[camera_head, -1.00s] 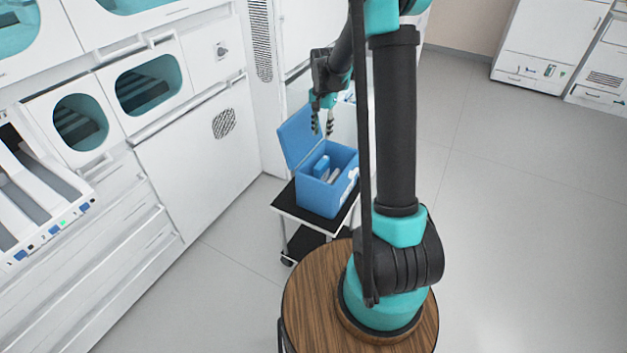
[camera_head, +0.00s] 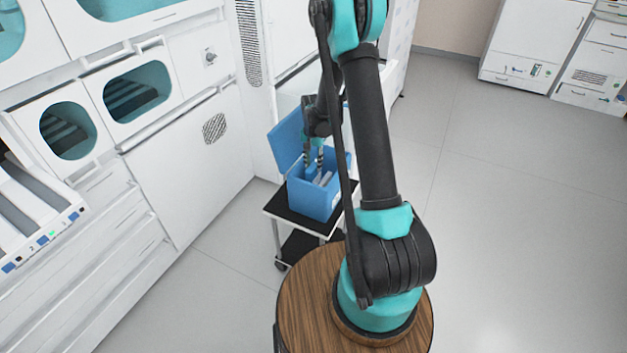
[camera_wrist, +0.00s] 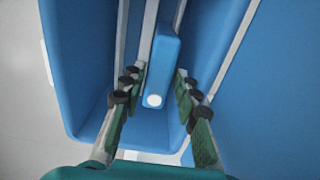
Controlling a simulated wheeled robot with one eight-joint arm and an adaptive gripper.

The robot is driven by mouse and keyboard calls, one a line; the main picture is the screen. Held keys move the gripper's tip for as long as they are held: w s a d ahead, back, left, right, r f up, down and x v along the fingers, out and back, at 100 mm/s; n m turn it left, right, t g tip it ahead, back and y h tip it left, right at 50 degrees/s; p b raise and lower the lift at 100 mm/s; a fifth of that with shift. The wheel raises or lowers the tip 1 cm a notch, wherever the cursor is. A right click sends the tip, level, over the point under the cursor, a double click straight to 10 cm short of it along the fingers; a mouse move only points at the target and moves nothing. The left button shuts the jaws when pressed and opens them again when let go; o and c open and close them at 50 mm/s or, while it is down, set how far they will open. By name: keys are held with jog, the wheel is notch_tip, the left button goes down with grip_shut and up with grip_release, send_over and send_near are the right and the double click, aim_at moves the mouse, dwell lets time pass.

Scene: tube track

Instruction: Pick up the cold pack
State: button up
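The cold pack (camera_wrist: 162,55) is a narrow blue block with a white round cap. In the wrist view it stands inside the open blue cooler box (camera_head: 311,202). My gripper (camera_wrist: 160,80) is open, with one green-padded finger on each side of the pack's near end and a gap on both sides. In the head view my gripper (camera_head: 313,162) reaches down into the box mouth, and the pack cannot be clearly made out there. How deep the fingertips are relative to the pack is hard to tell.
The box's raised lid (camera_head: 286,143) stands at the left. Pale slats (camera_wrist: 144,35) lie beside the pack. The box rests on a small black-topped cart (camera_head: 278,208). White cabinets (camera_head: 190,160) stand at the left, and the floor (camera_head: 510,230) at the right is clear.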

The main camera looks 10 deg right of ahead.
aim_at(314, 179)
jog(key=shift+f, duration=1.65)
grip_shut()
jog(key=shift+r, duration=0.15)
